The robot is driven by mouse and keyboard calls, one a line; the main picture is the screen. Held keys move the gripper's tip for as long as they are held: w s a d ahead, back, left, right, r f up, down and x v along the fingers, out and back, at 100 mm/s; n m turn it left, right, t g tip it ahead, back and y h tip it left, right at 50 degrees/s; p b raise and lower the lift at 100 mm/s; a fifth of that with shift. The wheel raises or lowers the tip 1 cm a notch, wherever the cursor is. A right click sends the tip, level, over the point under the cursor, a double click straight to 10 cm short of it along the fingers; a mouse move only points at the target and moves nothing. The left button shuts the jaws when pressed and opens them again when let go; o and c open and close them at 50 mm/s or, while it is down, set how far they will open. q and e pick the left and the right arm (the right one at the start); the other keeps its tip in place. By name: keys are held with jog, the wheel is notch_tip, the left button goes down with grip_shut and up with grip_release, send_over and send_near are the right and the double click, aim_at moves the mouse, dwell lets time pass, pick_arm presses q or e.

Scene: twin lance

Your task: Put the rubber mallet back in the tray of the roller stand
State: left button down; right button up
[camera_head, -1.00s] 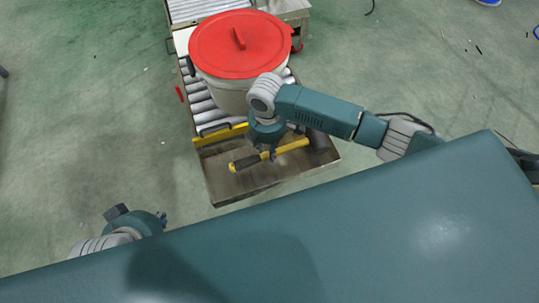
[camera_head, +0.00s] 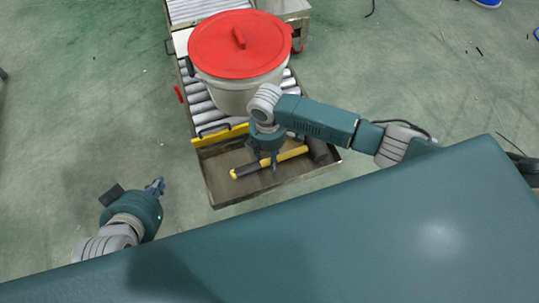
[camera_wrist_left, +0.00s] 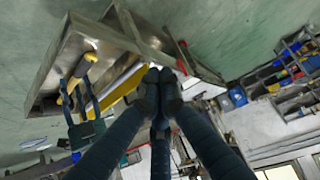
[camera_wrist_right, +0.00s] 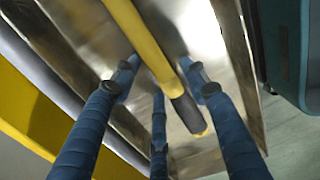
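The rubber mallet (camera_head: 288,158) lies in the tray (camera_head: 228,192) at the near end of the roller stand. Its yellow handle with a black grip points left and its dark head is at the right end. My right gripper (camera_head: 272,164) is low over the handle. In the right wrist view its fingertips (camera_wrist_right: 160,66) are spread on both sides of the handle (camera_wrist_right: 150,45), apparently with gaps. My left gripper (camera_head: 156,186) is empty, left of the tray. In the left wrist view its fingertips (camera_wrist_left: 160,76) are together.
A white bucket with a red lid (camera_head: 240,45) stands on the rollers (camera_head: 205,108) behind the tray. A yellow bar (camera_head: 219,135) separates rollers and tray. My right arm reaches across the tray's right side. Open floor (camera_head: 100,110) lies to the left.

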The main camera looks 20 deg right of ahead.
aim_at(269, 158)
jog(key=shift+r, duration=0.15)
notch_tip(269, 158, up, 6)
jog(key=shift+w+r+p, duration=0.1)
jog(key=shift+r+p, duration=0.05)
jog(key=shift+p, duration=1.1)
notch_tip(269, 158, up, 4)
jog(key=r+p, duration=0.1)
jog(key=p, duration=0.1)
jog(key=s+a+m+t+y, duration=0.25)
jog(key=s+a+m, duration=0.4)
jog(key=s, duration=0.35)
pick_arm(q)
jog(key=s+a+f+g, duration=0.1)
jog(key=s+g, duration=0.1)
jog(key=s, duration=0.3)
jog(key=s+a+f+g+y, duration=0.1)
jog(key=s+a+f+g, duration=0.1)
jog(key=s, duration=0.4)
jog(key=shift+a+g, duration=0.15)
jog(key=shift+g, duration=0.45)
pick_arm(e)
jog(key=s+d+r+m+h, duration=0.1)
jog(key=s+d+m, duration=0.3)
jog(key=d, duration=0.2)
jog(key=s+d+r+m+t+h, duration=0.1)
jog(key=s+d+m, duration=0.3)
jog(key=d, duration=0.3)
jog(key=shift+s+d+r+m, duration=0.15)
jog(key=shift+s+d+m, duration=0.1)
jog(key=shift+m, duration=0.5)
